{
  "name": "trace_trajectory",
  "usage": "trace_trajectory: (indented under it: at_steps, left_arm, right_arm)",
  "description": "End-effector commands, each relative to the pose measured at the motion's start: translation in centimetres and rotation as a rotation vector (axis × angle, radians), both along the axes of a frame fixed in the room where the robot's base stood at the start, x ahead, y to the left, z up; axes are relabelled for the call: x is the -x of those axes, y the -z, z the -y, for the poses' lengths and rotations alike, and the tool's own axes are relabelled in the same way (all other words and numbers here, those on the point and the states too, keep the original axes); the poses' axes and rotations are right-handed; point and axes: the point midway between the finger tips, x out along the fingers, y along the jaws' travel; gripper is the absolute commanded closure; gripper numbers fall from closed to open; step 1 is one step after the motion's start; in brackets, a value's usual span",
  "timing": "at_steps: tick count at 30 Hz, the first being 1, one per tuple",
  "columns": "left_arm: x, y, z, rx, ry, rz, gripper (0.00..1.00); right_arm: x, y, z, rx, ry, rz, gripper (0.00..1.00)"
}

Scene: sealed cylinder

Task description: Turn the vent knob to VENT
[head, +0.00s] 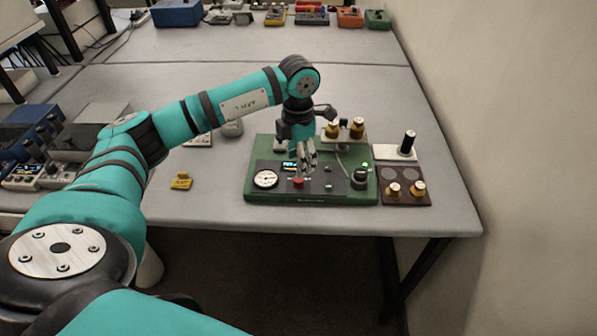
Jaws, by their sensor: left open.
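A green-based control panel (262,197) stands on the grey table near its right front. A black knob (360,177) sits at the panel's right end. It looks like the vent knob, but its labels and pointer are too small to read. My left gripper (306,168) points down over the middle of the panel, open, close above and behind a red button (298,182). It is to the left of the black knob and apart from it. Its fingers hide part of the panel. My right gripper is not in view.
A round gauge (265,179) is on the panel's left. Brass pieces stand on a rack (344,142) behind and on a dark tray (404,199) at right. A black cylinder (408,143) stands on a white plate. A yellow item (181,181) lies left, with bare table around it.

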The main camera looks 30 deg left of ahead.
Motion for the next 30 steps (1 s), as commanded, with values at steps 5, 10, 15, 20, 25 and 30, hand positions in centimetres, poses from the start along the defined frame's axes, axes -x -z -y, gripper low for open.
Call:
trace_trajectory:
  at_steps: [5, 10, 15, 20, 25, 30]
  left_arm:
    - [0.1, 3.4, 0.0, 0.0, 0.001, -0.003, 0.51]
    - [0.0, 5.5, 0.0, 0.001, 0.0, 0.0, 0.51]
    - [0.0, 6.4, 0.1, 0.001, 0.001, 0.0, 0.51]
    - [0.0, 6.4, 0.1, 0.001, 0.001, 0.002, 0.51]
    - [0.0, 6.4, 0.1, 0.001, 0.001, 0.002, 0.62]
    - [0.0, 6.4, 0.1, 0.001, 0.001, 0.002, 0.85]
  right_arm:
    - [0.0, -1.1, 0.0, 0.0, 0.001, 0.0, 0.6]
    - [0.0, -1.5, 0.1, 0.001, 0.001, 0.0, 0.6]
    - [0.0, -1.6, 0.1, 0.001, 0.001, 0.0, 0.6]
    - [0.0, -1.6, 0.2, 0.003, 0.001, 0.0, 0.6]
    - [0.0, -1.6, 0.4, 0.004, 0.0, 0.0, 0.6]
    - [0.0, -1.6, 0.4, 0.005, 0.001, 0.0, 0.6]
